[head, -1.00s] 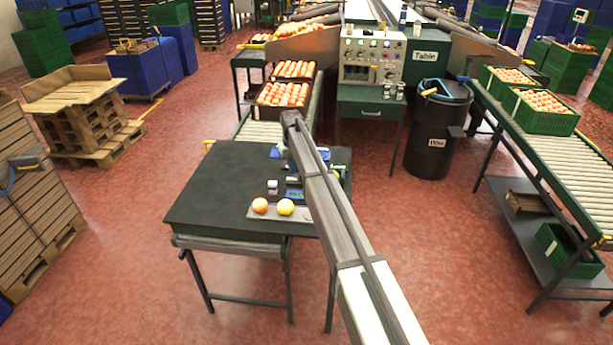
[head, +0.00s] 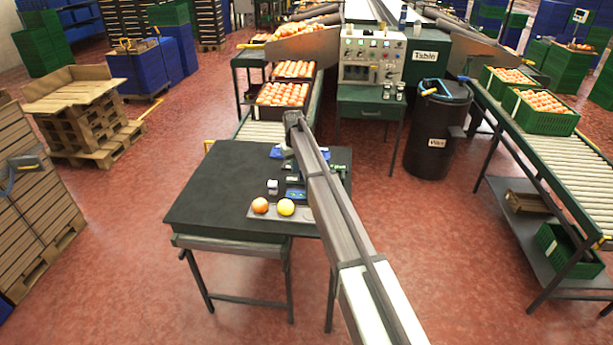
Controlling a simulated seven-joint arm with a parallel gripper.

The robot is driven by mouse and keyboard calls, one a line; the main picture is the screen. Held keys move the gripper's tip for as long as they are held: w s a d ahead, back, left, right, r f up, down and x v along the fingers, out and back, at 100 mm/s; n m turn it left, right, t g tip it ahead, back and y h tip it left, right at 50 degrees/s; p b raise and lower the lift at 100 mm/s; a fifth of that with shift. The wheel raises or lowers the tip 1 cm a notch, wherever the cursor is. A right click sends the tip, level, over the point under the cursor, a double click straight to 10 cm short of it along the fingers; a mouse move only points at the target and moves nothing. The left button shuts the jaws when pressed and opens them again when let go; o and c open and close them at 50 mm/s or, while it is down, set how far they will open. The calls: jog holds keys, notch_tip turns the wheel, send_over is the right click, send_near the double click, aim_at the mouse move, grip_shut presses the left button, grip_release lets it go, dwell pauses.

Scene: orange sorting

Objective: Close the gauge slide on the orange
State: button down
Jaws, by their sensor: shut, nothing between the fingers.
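A small green piece (head: 338,169) shows to the right of my arm. I cannot make out which of these is the gauge or how its slide stands. My arm crosses the table's right part and hides some of it. I cannot make out my gripper; it seems hidden by the arm.
The left of the dark table (head: 215,190) is clear. A roller conveyor with crates of oranges (head: 282,95) stands behind it. A control panel (head: 371,55), a black bin (head: 437,115) and another conveyor (head: 550,140) stand to the right.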

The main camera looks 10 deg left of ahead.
jog(key=shift+d, duration=3.15)
dwell(2.6)
jog(key=shift+a, duration=0.1)
jog(key=shift+a, duration=1)
jog(key=shift+r, duration=0.15)
notch_tip(320, 180, up, 8)
dwell(0.8)
